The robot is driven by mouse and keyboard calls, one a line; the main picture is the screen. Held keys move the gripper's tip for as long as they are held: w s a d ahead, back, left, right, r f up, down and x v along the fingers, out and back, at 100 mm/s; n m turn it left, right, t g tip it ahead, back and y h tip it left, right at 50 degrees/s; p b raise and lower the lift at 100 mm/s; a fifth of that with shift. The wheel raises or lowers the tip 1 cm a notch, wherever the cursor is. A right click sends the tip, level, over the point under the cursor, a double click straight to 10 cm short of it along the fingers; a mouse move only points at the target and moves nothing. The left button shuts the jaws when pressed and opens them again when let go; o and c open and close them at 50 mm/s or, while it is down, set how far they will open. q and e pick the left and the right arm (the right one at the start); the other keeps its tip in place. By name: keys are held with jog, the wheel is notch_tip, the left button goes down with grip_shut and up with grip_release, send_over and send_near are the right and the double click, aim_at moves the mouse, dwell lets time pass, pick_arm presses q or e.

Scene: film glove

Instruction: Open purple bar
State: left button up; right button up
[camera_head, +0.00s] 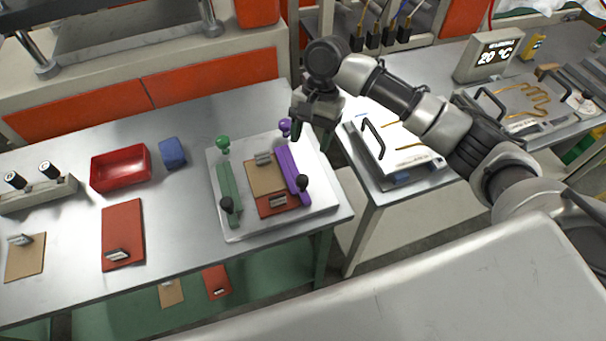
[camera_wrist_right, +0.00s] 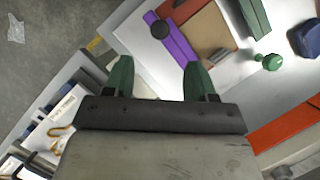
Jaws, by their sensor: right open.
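The purple bar (camera_head: 291,168) lies along the right side of a white plate (camera_head: 240,229). It has a purple knob (camera_head: 285,125) at its far end and a black knob (camera_head: 302,181) near its near end. My right gripper (camera_head: 299,122) is above the table close to the purple knob, apart from the bar as far as I can tell. In the right wrist view my right gripper (camera_wrist_right: 158,74) is open and empty, with the purple bar (camera_wrist_right: 177,43) beyond its fingertips. The purple knob does not show there. My left gripper is out of view.
A green bar (camera_head: 229,188) lies on the plate's left side. Between the bars are a brown board and a red board (camera_head: 268,204). A red tray (camera_head: 120,168) and blue block (camera_head: 172,152) stand left. A second bench with a white device (camera_head: 385,155) is right, across a gap.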

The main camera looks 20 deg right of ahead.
aim_at(303, 177)
jog(key=p+x, duration=0.1)
jog(key=x, duration=0.9)
jog(key=shift+s+f+p, duration=0.1)
jog(key=shift+f+p, duration=0.1)
jog(key=shift+p, duration=0.15)
